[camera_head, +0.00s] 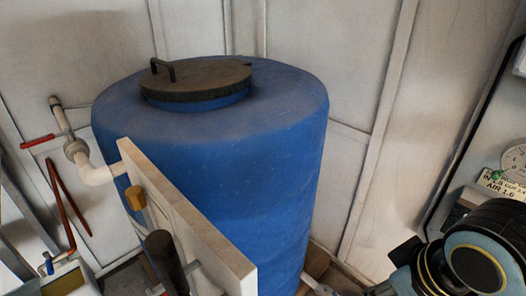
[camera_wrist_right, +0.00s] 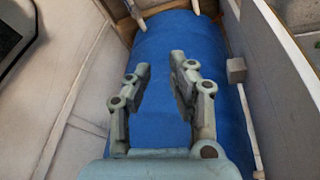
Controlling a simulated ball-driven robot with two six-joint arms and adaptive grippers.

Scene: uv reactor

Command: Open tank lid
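A large blue tank (camera_head: 230,150) stands in the middle of the head view. Its round dark lid (camera_head: 200,80) lies flat on top and looks closed. A dark bent handle (camera_head: 163,69) rises at the lid's left edge. In the right wrist view my right gripper (camera_wrist_right: 159,75) is open and empty, with the tank's blue side (camera_wrist_right: 165,40) behind its fingers. I cannot tell how far the fingers are from the tank. In the head view part of my right arm shows at the lower right. My left gripper is in neither view.
A pale panel (camera_head: 190,220) stands in front of the tank at the lower left. A white pipe with a red-handled valve (camera_head: 75,150) is left of the tank. A gauge (camera_head: 514,160) and label are at the right edge. Space above the lid looks clear.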

